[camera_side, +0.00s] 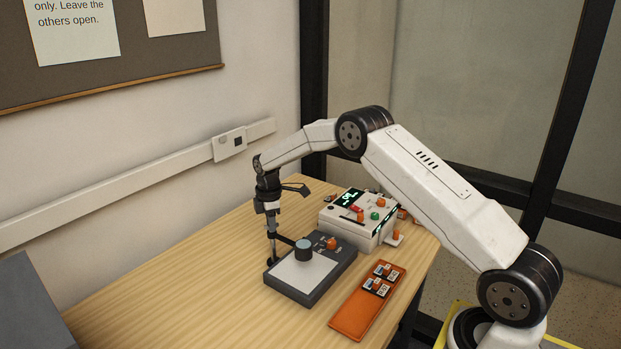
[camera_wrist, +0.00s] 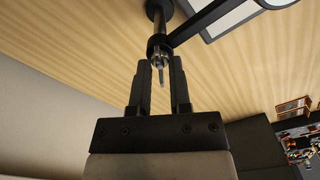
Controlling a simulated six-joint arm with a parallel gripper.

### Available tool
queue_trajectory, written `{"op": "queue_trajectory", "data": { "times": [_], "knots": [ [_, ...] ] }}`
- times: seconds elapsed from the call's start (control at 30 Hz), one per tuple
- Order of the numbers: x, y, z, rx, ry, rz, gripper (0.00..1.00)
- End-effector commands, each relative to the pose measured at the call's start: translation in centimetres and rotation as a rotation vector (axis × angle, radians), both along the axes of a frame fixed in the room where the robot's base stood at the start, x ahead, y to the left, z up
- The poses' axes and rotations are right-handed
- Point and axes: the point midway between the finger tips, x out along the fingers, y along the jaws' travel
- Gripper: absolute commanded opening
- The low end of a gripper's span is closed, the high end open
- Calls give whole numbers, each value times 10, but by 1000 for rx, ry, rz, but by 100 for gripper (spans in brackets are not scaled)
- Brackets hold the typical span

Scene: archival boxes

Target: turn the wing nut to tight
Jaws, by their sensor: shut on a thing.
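The wing nut (camera_wrist: 160,53) is small and metallic, on a threaded rod at the top of a thin metal post. In the wrist view my gripper (camera_wrist: 160,64) has its two black fingers on either side of it, shut on it. The rod's thin end points back between the fingers. In the side view my gripper (camera_side: 271,208) points down at the top of the upright post (camera_side: 272,238). The wing nut is too small to make out there. A dark arm (camera_side: 284,239) reaches from the post to a dark cylinder with a blue-grey top (camera_side: 303,250).
A dark box with a pale plate (camera_side: 306,275) stands beside the post. Behind it is a white instrument (camera_side: 355,220) with a green display and coloured knobs. An orange tray (camera_side: 352,316) with small parts lies at the front right. The table (camera_side: 165,285) is clear at left.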

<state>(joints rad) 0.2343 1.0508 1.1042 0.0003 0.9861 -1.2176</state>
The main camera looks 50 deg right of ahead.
Motion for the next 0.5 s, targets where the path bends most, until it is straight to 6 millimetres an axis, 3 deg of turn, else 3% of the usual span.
{"op": "queue_trajectory", "data": {
  "times": [0.5],
  "knots": [
    [0, -1, 0, -1, 1, -491, 0]
  ]
}}
